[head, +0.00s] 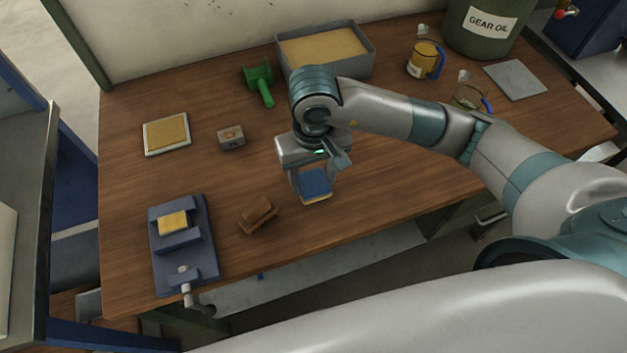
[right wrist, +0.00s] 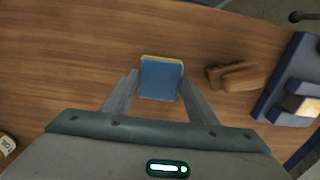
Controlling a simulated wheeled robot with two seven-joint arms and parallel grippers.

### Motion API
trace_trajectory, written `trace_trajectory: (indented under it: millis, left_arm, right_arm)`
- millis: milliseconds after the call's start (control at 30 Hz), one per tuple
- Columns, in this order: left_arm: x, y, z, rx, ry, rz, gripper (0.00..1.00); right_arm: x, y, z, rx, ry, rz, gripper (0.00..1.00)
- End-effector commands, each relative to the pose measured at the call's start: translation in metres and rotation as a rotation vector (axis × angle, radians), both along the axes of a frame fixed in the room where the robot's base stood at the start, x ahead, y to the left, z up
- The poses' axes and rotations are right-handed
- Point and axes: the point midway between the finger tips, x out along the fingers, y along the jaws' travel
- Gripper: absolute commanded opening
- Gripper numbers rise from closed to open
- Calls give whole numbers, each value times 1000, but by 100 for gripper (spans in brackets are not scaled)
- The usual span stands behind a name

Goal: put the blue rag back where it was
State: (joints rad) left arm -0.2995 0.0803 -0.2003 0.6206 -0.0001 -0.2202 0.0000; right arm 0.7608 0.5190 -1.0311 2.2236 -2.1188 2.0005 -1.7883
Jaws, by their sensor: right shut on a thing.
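The blue rag (head: 315,183) is a small folded square, blue on top with a yellow edge along one side. My right gripper (head: 313,189) is shut on it, over the front-middle part of the wooden table. In the right wrist view the rag (right wrist: 161,78) sits between the two fingertips (right wrist: 160,88), its blue face towards the camera. I cannot tell whether the rag touches the table or hangs just above it. My left gripper is not in view.
A brown block-like brush (head: 259,215) and a blue vise (head: 182,240) lie left of the rag. Behind are a grey box (head: 231,137), a tray with a yellow pad (head: 167,133), a green scoop (head: 259,80) and a sand bin (head: 372,62). Jugs (head: 424,62) stand at back right.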

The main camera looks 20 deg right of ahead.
Motion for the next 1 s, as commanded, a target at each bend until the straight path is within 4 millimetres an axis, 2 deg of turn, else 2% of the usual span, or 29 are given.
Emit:
trace_trajectory:
  millis: [100, 300, 767, 800, 867, 1000]
  left_arm:
    - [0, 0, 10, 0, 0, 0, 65]
    - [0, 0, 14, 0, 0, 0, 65]
    - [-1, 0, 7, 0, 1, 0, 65]
    - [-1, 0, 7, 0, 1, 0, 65]
    - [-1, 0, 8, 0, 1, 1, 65]
    - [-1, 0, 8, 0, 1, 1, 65]
  right_arm:
    - [-1, 0, -10, -1, 5, -2, 32]
    - [-1, 0, -25, -1, 2, 0, 32]
    - [0, 0, -30, 0, 0, 1, 32]
    - [0, 0, -29, 0, 0, 1, 55]
    - [0, 0, -28, 0, 0, 0, 69]
    - [0, 0, -28, 0, 0, 0, 71]
